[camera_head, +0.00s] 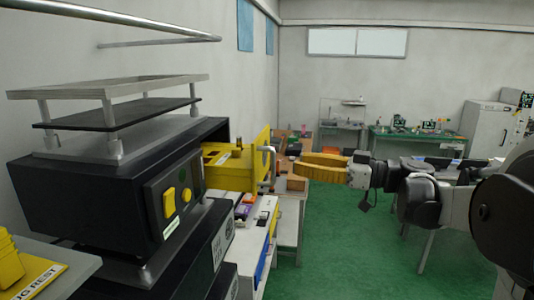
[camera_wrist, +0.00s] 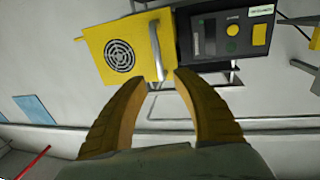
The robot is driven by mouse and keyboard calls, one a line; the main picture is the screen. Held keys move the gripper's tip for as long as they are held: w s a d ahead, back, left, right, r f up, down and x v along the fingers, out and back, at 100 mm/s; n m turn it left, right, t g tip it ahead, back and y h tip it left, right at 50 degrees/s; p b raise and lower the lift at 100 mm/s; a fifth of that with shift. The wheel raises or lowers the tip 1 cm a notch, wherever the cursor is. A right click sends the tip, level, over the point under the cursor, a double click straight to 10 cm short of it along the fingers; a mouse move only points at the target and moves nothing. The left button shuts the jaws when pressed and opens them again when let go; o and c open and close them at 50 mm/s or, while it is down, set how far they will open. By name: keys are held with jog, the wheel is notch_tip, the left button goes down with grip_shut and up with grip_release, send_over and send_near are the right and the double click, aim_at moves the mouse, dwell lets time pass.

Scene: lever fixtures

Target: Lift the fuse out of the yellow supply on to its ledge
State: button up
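The yellow supply (camera_head: 232,180) is a box on the bench to the left of my gripper in the head view. A grey bar handle (camera_head: 267,165) stands at its right side. A small brownish piece (camera_head: 238,146) shows on its top; I cannot tell whether it is the fuse. In the wrist view the supply (camera_wrist: 97,42) shows a round black grille (camera_wrist: 119,55) and the bar handle (camera_wrist: 156,50). My gripper (camera_head: 298,165) is open and empty, apart from the supply. Its yellow fingers (camera_wrist: 165,79) point towards the supply in the wrist view. I cannot make out the ledge.
A black unit (camera_head: 90,205) with yellow buttons stands left of the supply. Small items lie on the white bench (camera_head: 255,240). The green floor (camera_head: 335,245) below my gripper is clear.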

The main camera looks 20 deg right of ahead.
jog(key=p, duration=0.1)
send_over(273, 180)
jog(key=shift+w+d, duration=0.1)
jog(key=shift+w, duration=0.25)
grip_shut()
